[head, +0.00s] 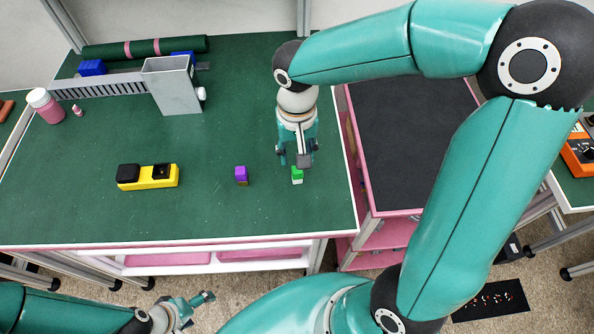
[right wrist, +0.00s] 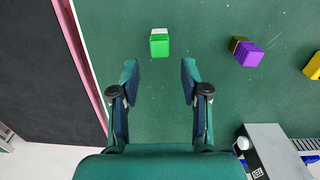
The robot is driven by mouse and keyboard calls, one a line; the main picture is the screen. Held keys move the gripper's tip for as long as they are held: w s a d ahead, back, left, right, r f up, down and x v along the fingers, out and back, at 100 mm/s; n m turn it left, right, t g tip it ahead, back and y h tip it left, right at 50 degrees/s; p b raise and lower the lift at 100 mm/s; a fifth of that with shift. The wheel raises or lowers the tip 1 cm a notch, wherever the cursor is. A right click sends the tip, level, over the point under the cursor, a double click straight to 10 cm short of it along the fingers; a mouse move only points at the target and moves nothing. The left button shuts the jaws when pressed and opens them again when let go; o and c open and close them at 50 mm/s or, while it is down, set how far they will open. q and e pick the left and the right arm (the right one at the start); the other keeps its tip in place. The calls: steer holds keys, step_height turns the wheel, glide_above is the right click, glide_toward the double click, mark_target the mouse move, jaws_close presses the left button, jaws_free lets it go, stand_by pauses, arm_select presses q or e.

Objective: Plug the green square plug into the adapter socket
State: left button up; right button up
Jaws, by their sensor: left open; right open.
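The green square plug (head: 297,176) stands on the green table near its right edge, with a white part on one side. In the right wrist view the plug (right wrist: 159,46) lies just beyond the fingertips, between their lines. My right gripper (head: 297,158) is open and empty, pointing down above the plug; its fingers also show in the right wrist view (right wrist: 160,76). The yellow adapter (head: 148,183) lies left on the table, with a black block at its left end and a dark socket (head: 162,171) at its right. My left gripper (head: 190,308) is open and empty, below the table's front edge.
A purple block (head: 241,174) stands between the adapter and the plug. A grey box (head: 174,88), a pink-and-white bottle (head: 46,106) and a dark green roll (head: 145,47) are toward the back. A black-topped pink cart (head: 410,150) stands to the right. The front middle table is clear.

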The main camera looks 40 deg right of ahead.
arm_select(q)
step_height(320, 180, down, 5)
steer(key=b, duration=0.4)
steer(key=shift+s, duration=0.1)
arm_select(e)
step_height(320, 180, down, 6)
steer(key=shift+s+r, duration=0.1)
steer(key=shift+s, duration=0.05)
steer(key=shift+c, duration=0.3)
jaws_close()
arm_select(q)
steer(key=shift+r, duration=0.1)
arm_select(e)
steer(key=shift+r, duration=0.1)
arm_select(q)
steer(key=shift+r+p, duration=1.4)
arm_select(e)
steer(key=shift+r, duration=1.9)
